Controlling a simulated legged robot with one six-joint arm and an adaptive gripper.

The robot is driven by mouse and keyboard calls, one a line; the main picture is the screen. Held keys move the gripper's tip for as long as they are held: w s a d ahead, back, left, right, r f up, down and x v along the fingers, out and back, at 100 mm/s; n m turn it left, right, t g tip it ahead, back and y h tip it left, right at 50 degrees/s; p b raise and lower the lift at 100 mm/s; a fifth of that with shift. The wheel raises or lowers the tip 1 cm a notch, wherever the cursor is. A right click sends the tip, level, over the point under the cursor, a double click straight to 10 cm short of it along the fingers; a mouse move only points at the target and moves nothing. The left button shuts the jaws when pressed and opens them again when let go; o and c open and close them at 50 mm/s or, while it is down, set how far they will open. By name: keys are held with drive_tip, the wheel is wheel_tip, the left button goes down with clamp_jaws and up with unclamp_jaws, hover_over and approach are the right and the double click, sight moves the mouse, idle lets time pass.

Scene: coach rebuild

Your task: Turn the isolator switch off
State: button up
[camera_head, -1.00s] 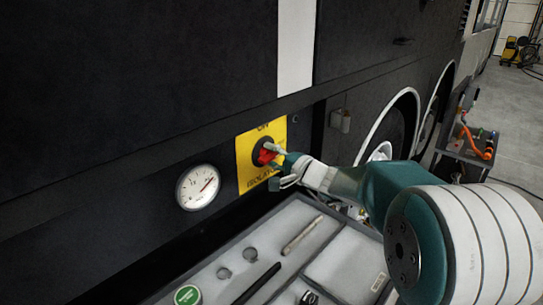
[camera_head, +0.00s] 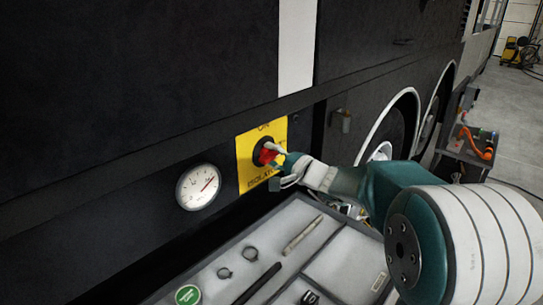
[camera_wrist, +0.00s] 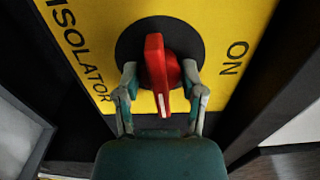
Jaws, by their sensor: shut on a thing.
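The isolator switch is a red handle on a round black base (camera_wrist: 128,45), on a yellow plate (camera_head: 248,180) on the vehicle's dark side. The red handle (camera_wrist: 155,65) stands lengthwise up and down in the wrist view. The white mark on its near end points down the picture, away from the word ON at the right. The handle also shows in the head view (camera_head: 267,157), partly hidden by my gripper. My gripper (camera_wrist: 162,87) has one finger on each side of the red switch and is shut on it.
A round white gauge (camera_head: 198,187) is left of the plate. Below is a grey tray (camera_head: 335,222) with rings, rods and a green-lidded tin (camera_head: 188,295). A cart with an orange tool (camera_head: 478,147) stands at the right, near open floor.

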drive_tip(key=shift+f, duration=0.35)
drive_tip(key=o, duration=1.1)
drive_tip(key=shift+o, duration=0.2)
drive_tip(key=shift+r, duration=0.1)
drive_tip(key=v, duration=1.1)
drive_tip(key=shift+s+d, duration=0.25)
drive_tip(key=shift+d, duration=0.05)
